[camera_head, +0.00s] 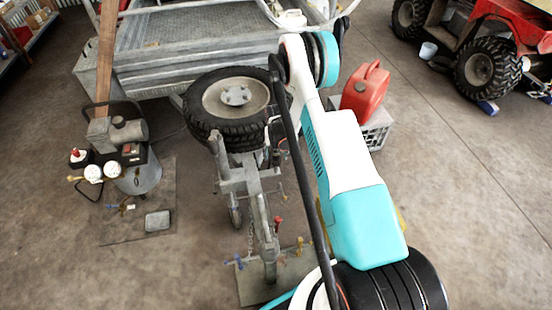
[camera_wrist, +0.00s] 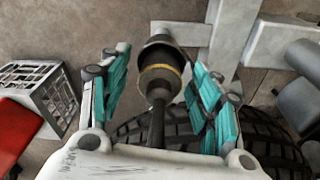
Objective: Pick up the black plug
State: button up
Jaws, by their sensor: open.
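The black plug (camera_wrist: 160,75) shows in the wrist view, a dark stubby body with a brass-coloured ring and a narrower black stem running down toward my palm. My gripper (camera_wrist: 161,62) is open, with its teal-padded fingers on either side of the plug. Gaps show between the plug and both fingers, so neither appears to grip it. The depth between plug and palm is hard to judge. In the head view my arm covers the area, and I cannot make out the gripper or the plug.
A spare tyre (camera_head: 235,100) is mounted by the grey trailer (camera_head: 190,35); its tread lies close behind my fingers in the wrist view. A red fuel can (camera_head: 366,92) sits on a pale crate (camera_head: 376,132). A compressor (camera_head: 130,150) stands left.

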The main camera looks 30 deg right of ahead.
jog(key=shift+r, duration=0.1)
jog(key=c, duration=1.2)
notch_tip(320, 180, up, 20)
jog(key=p, duration=0.7)
